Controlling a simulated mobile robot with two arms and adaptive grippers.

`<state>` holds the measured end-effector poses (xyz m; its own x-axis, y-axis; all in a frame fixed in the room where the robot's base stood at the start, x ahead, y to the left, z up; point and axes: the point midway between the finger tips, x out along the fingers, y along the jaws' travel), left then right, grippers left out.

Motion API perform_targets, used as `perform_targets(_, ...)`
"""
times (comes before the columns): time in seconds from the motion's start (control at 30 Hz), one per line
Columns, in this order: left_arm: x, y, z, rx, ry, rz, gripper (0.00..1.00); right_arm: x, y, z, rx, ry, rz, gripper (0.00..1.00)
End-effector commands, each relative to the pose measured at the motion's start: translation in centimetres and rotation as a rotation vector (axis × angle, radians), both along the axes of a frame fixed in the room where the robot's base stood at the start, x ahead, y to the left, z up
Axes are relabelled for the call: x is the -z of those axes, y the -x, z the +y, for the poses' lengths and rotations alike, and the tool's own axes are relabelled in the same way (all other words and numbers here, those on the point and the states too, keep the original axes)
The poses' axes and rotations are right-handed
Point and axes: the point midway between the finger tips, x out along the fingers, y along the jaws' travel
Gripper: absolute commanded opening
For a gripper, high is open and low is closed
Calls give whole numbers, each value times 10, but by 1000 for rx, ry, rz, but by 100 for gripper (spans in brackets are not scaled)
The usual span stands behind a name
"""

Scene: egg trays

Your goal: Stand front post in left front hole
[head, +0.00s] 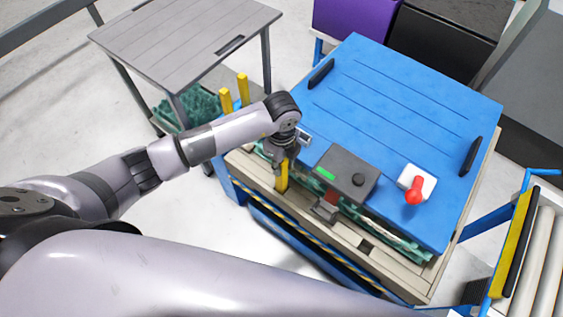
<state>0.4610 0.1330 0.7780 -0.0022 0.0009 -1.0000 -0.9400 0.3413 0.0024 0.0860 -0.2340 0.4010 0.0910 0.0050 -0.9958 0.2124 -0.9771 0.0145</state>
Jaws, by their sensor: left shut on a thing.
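My left gripper (281,163) points down over the front edge of the wooden platform (408,282), left of the grey control box. It is shut on a yellow post (282,178), the front post, which looks roughly upright. The post's lower end is at the platform's front strip, near its left end. I cannot tell whether it sits in the left front hole, as the hole is not visible there. A dark square hole (367,246) shows further right along the same strip. My right gripper is not in view.
Two more yellow posts (226,101) (243,88) stand behind my left forearm. A blue lid (395,105) covers the platform, with a grey control box (347,172) and a red-knobbed lever (414,192). A grey table (185,40) stands at back left, rollers (540,260) at right.

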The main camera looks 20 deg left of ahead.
Motion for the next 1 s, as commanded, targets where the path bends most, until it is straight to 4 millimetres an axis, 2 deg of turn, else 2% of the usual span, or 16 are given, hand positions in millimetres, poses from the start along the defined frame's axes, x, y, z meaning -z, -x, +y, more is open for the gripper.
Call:
perform_targets(0.27,1,0,0,0,0,-1,0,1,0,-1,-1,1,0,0)
perform_targets(0.3,1,0,0,0,0,-1,25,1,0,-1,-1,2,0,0)
perform_targets(0.6,1,0,0,0,0,-1,45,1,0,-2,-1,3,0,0)
perform_targets(1.0,-4,-1,0,0,1,-2,46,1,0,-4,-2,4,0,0)
